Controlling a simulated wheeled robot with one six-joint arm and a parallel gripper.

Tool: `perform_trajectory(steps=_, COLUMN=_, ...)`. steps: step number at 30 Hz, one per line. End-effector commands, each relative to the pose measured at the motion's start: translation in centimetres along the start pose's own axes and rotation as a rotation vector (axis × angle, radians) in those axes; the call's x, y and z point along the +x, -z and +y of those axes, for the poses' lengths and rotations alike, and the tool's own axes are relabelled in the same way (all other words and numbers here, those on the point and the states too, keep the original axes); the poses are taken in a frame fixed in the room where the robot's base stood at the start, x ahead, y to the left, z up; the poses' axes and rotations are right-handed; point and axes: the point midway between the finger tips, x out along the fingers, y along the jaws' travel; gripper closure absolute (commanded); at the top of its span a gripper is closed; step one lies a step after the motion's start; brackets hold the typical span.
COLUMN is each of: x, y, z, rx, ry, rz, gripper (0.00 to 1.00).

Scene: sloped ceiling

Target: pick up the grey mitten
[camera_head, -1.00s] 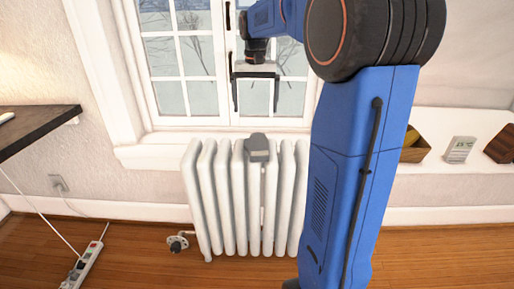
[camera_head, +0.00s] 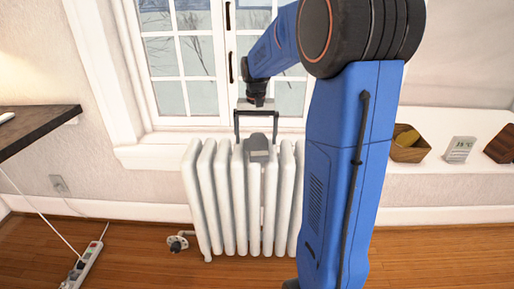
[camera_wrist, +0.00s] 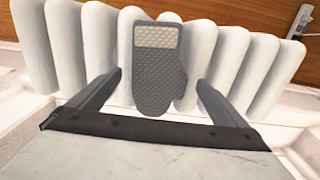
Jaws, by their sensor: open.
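The grey mitten (camera_head: 257,146) lies draped over the top of the white radiator (camera_head: 228,205), near its middle. In the wrist view the mitten (camera_wrist: 154,72) shows a knitted surface with a pale cuff panel at the far end and a thumb on its right side. My gripper (camera_head: 256,142) is open, with its two fingers pointing down on either side of the mitten. In the wrist view the fingertips of my gripper (camera_wrist: 159,77) sit left and right of the mitten with a gap on each side. Nothing is between the fingers in a grip.
The window (camera_head: 200,60) and its sill (camera_head: 150,153) are just behind the radiator. A dark shelf (camera_head: 35,128) juts in at left. A power strip (camera_head: 86,265) lies on the floor.

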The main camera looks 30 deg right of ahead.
Motion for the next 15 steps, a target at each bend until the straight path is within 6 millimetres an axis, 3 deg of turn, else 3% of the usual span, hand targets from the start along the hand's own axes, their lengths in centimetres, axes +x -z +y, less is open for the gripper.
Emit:
perform_trajectory(steps=4, x=1.5, y=0.0, z=0.0, rx=0.000, ry=0.000, rz=-0.001, gripper=0.03)
perform_trajectory(steps=12, x=1.8, y=0.1, z=0.0, rx=0.000, ry=0.000, rz=0.001, gripper=0.03)
perform_trajectory(steps=13, x=1.8, y=0.1, z=0.0, rx=0.000, ry=0.000, rz=0.000, gripper=0.05)
perform_trajectory(steps=15, x=1.8, y=0.1, z=0.0, rx=0.000, ry=0.000, rz=0.000, gripper=0.22)
